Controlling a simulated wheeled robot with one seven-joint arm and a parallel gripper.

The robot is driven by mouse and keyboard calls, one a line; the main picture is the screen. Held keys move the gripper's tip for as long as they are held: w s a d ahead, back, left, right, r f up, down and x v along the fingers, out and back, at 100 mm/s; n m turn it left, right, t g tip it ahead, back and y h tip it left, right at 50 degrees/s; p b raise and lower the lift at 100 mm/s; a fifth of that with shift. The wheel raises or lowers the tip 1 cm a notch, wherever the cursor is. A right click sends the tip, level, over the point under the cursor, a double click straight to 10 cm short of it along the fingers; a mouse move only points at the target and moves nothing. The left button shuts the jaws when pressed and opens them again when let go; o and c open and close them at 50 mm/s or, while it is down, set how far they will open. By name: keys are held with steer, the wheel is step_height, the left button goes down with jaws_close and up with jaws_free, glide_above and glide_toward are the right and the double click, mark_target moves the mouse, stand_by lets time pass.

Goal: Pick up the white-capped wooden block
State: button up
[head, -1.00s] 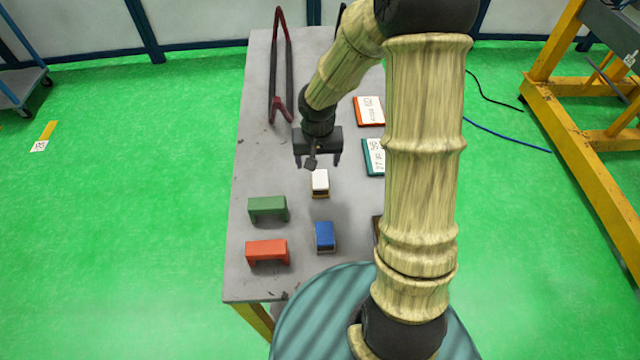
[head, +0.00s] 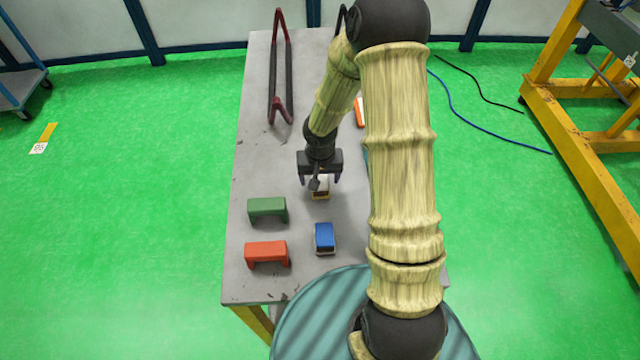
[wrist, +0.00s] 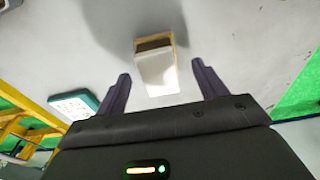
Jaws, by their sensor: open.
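The white-capped wooden block (head: 321,192) stands on the grey table, partly hidden behind my gripper in the head view. In the wrist view the block (wrist: 157,73) shows its white cap and a brown wooden end, ahead of and between the two fingers. My gripper (head: 320,182) is open and empty, just above the block. In the wrist view my gripper (wrist: 160,85) has its dark fingers spread to either side of the block, with gaps on both sides. I cannot tell how far the fingertips are above the table.
A blue-topped block (head: 325,237), a green bracket (head: 267,208) and a red bracket (head: 266,252) sit nearer on the table (head: 240,180). A dark red-ended frame (head: 281,70) stands at the back left. A teal-edged card (wrist: 75,104) lies left in the wrist view.

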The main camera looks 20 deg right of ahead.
steer(key=f, duration=0.3)
steer(key=shift+w, duration=0.3)
steer(key=shift+d+r, duration=0.1)
steer(key=c, duration=1.2)
steer(key=shift+o, duration=0.2)
step_height(320, 180, up, 10)
steer(key=shift+s+p, duration=0.1)
steer(key=shift+p, duration=0.65)
steer(key=shift+o, duration=1)
